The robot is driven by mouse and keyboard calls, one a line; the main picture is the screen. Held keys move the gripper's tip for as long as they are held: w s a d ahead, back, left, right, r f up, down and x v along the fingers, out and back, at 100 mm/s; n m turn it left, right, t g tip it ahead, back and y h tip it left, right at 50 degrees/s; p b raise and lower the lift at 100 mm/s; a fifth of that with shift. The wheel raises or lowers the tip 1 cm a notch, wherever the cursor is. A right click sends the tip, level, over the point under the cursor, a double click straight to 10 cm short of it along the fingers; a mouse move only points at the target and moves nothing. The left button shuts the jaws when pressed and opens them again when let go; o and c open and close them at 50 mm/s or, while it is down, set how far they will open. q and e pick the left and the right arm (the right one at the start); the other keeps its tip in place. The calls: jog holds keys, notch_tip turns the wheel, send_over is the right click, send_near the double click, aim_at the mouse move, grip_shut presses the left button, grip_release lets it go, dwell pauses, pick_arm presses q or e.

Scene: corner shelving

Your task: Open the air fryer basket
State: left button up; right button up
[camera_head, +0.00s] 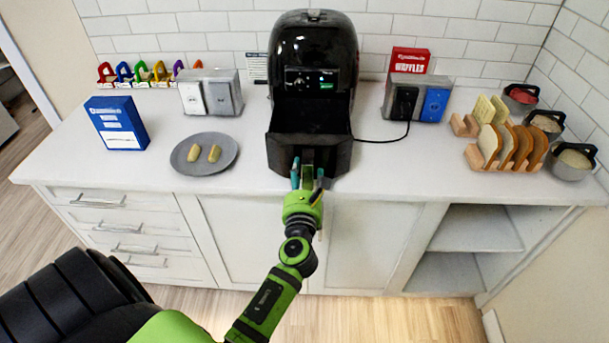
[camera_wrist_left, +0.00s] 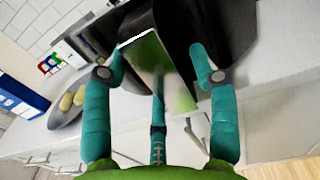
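The black air fryer (camera_head: 313,50) stands on the counter against the tiled wall. Its basket (camera_head: 281,150) sticks out from the front toward me, and its dark inside shows from above. The handle (camera_head: 307,158) is at the basket's front; in the left wrist view it is a shiny block (camera_wrist_left: 160,70) reflecting green. My left gripper (camera_head: 307,172) is at the handle, its teal fingers on both sides of it. In the left wrist view the fingers (camera_wrist_left: 155,62) are spread, with a gap at the right finger. My right gripper is not in view.
A grey plate (camera_head: 182,166) with two food pieces and a blue box (camera_head: 117,123) are on the left. A toaster (camera_head: 210,92) stands behind. On the right are another toaster (camera_head: 418,98), bread racks (camera_head: 478,160) and bowls (camera_head: 571,164). The front counter beside the fryer is clear.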

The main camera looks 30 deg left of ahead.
pick_arm(q)
jog(key=v, duration=1.2)
dwell(0.5)
jog(key=s+d+f+n+g+h, duration=0.2)
jog(key=s+f+n+h, duration=0.1)
jog(key=f, duration=0.8)
jog(key=s+d+f+n+g+h, duration=0.2)
jog(key=s+d+f+n+g, duration=0.15)
jog(key=f, duration=0.75)
jog(key=s+d+f+n+g+h, duration=0.1)
jog(key=s+d+f+n+h, duration=0.2)
jog(key=f, duration=0.8)
jog(key=s+a+f+n+g, duration=0.1)
jog(key=s+f+n+g, duration=0.1)
jog(key=s+f+n, duration=0.3)
jog(key=s+a+f+n+g+h, duration=0.1)
jog(key=s+f+n, duration=0.4)
jog(key=s, duration=0.6)
jog(key=s+a+f+n+g, duration=0.2)
jog(key=s+f+n+g, duration=0.2)
jog(key=s+f+n, duration=0.2)
jog(key=s+n, duration=0.1)
jog(key=s, duration=0.1)
jog(key=shift+s+a+n+g+h, duration=0.25)
jog(key=shift+s+n+g+h, duration=0.05)
jog(key=shift+s+n+g, duration=0.1)
jog(key=shift+f, duration=0.1)
